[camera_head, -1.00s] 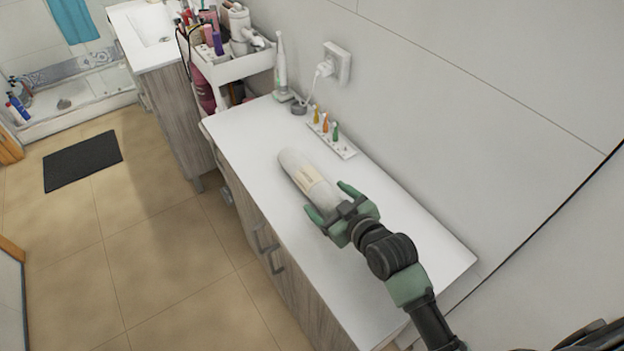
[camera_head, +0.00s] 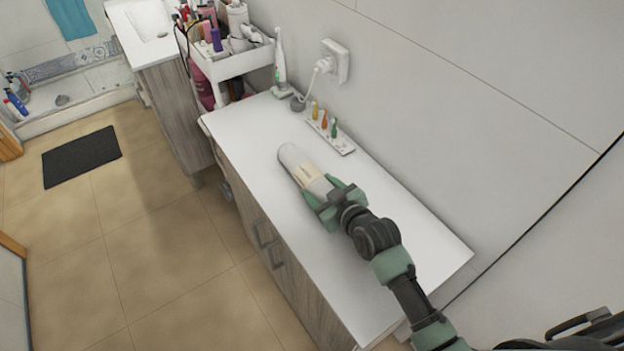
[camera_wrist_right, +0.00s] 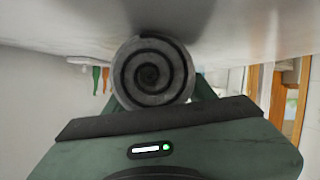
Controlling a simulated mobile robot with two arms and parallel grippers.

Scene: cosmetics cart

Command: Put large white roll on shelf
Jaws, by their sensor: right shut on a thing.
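The large white roll (camera_head: 302,168) lies lengthwise along the white countertop, with a cream band around its near part. My right gripper (camera_head: 330,192) is shut on its near end, with a green finger on each side. In the right wrist view the roll's grey end with a dark spiral (camera_wrist_right: 152,72) faces the camera between the fingers, close to the counter surface; I cannot tell if it still touches. The white shelf cart (camera_head: 238,66) stands past the counter's far end, its top tray full of items. My left gripper is not in view.
A white holder with small coloured bottles (camera_head: 330,133) sits right of the roll by the wall. An electric toothbrush (camera_head: 280,65) stands at the counter's far end, below left of a wall socket (camera_head: 335,62). The near counter is clear.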

